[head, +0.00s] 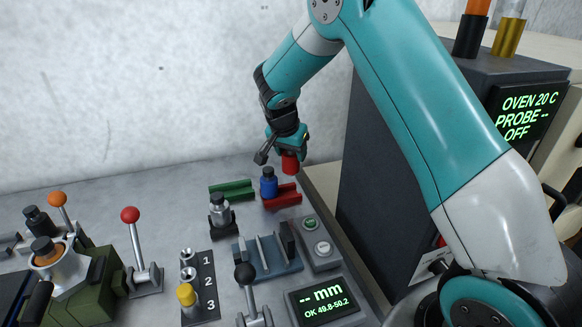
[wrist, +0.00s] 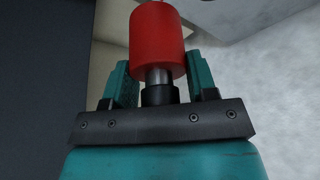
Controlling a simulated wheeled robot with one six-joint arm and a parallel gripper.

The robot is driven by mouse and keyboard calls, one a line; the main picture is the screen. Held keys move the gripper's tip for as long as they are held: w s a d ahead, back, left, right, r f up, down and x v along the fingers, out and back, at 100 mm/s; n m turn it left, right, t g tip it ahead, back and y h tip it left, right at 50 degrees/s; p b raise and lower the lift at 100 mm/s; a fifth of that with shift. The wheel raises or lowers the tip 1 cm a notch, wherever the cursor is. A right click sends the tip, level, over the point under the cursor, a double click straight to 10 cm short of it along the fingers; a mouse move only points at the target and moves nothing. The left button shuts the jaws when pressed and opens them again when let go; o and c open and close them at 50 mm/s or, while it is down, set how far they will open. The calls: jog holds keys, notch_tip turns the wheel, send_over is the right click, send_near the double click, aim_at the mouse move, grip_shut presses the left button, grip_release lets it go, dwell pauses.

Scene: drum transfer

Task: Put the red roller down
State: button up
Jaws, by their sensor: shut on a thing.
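The red roller (head: 290,163) hangs from my gripper (head: 289,147) in the head view, roughly upright and above the back right of the bench. In the wrist view the red roller (wrist: 157,38) sticks out beyond the teal fingers of my gripper (wrist: 155,85). My gripper is shut on its dark end piece, below a short metal neck. A red rack (head: 283,197) lies on the bench below the roller, with a green rack (head: 231,189) to its left. A blue roller (head: 268,186) with a dark cap stands upright at the red rack's left end and hides part of it.
A silver roller (head: 220,212) stands in front of the racks. A blue gauge fixture (head: 268,258), button box (head: 320,246) and display (head: 324,304) stand nearer. A tall dark oven (head: 400,165) stands right. Red-knobbed (head: 130,215) and black-knobbed (head: 245,273) levers rise from the bench.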

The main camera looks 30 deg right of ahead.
aim_at(292, 172)
notch_tip(292, 172, down, 6)
jog(key=shift+r+p, duration=0.2)
jog(key=shift+p, duration=0.2)
jog(key=shift+f+b, duration=0.55)
jog(key=shift+f, duration=0.15)
jog(key=shift+r, duration=0.1)
jog(key=o, duration=1.2)
jog(key=shift+o, duration=0.2)
